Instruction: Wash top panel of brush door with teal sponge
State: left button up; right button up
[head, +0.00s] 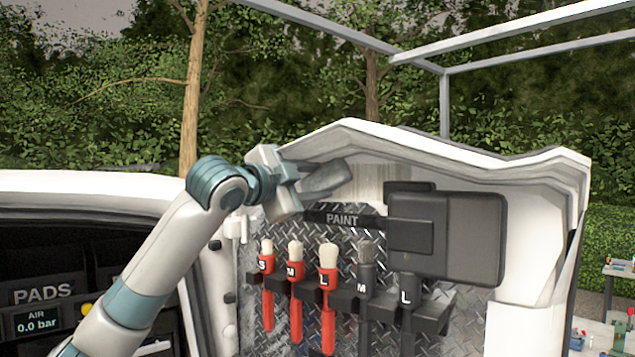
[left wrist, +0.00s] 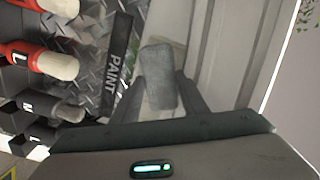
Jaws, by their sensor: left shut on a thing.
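The brush door (head: 540,230) stands open, with a diamond-plate rack under a PAINT label (head: 342,219). Its top panel (head: 372,184) is pale, with brownish-grey streaks; it also shows in the left wrist view (left wrist: 210,40). My left gripper (head: 305,186) is at the panel's left part, above the label. It is shut on a grey block (left wrist: 160,77), likely the sponge, though it looks grey rather than teal. The block lies close over the panel; I cannot tell whether it touches. My right gripper is not in view.
Red-handled brushes (head: 328,285) and a dark brush (head: 364,275) hang below the label. A large dark rectangular tool (head: 455,235) sticks out at the rack's right. A PADS compartment (head: 45,295) lies at left. A cluttered table (head: 620,270) stands far right.

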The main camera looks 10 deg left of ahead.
pick_arm(q)
jog(key=shift+w+a, duration=0.25)
jog(key=shift+a, duration=0.35)
jog(key=shift+w+a, duration=0.25)
jog(key=shift+a, duration=0.35)
jog(key=shift+a, duration=0.1)
jog(key=a, duration=0.1)
jog(key=w+a, duration=0.1)
jog(key=a, duration=0.1)
jog(key=shift+w, duration=0.2)
jog(key=shift+s, duration=0.15)
jog(key=b+v, duration=0.1)
jog(key=v, duration=0.5)
jog(key=shift+b, duration=0.35)
